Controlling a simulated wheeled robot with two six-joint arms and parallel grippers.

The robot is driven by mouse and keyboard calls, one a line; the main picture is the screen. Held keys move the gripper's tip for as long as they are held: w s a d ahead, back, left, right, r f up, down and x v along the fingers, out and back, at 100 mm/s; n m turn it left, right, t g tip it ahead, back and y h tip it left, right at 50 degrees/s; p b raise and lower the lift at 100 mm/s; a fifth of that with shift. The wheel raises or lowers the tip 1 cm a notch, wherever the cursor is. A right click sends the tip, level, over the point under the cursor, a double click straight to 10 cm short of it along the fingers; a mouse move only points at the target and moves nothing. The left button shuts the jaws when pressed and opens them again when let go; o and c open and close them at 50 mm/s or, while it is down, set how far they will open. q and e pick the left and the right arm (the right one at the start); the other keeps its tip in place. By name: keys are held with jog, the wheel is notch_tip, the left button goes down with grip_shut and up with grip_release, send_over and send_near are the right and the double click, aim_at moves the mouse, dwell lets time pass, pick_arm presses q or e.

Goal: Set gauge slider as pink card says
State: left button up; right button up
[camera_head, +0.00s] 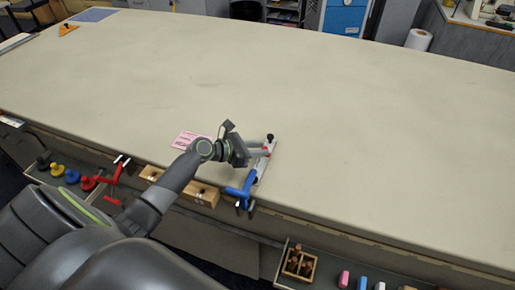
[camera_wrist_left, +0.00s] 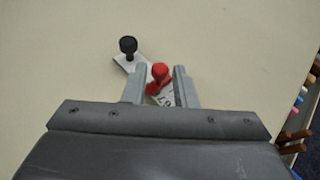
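The gauge (camera_head: 263,170) is a narrow pale plate near the table's front edge, with a black knob (camera_head: 270,137) at its far end. Its red slider knob (camera_head: 266,153) also shows in the left wrist view (camera_wrist_left: 160,73), where the black knob (camera_wrist_left: 128,45) is beyond it. My left gripper (camera_head: 262,149) is at the gauge, its fingers (camera_wrist_left: 160,76) on either side of the red knob, with a small gap on the right. They look open. The pink card (camera_head: 190,140) lies flat left of the gripper; its writing is too small to read. My right gripper is not in view.
A blue clamp (camera_head: 240,192) sits at the table edge by the gauge's near end, and a red clamp (camera_head: 113,175) farther left. A wooden block (camera_head: 180,187) is between them. Open drawers with coloured pieces lie below the edge.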

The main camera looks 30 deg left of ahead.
pick_arm(q)
grip_shut()
jog(key=s+p, duration=0.2)
jog(key=s, duration=0.1)
jog(key=shift+s+d+r+p, duration=0.2)
jog(key=shift+d+p, duration=0.1)
jog(key=shift+p, duration=0.1)
jog(key=shift+s+f, duration=0.15)
jog(key=shift+s, duration=0.2)
jog(key=shift+w, duration=0.1)
jog(key=shift+o, duration=1.8)
grip_release()
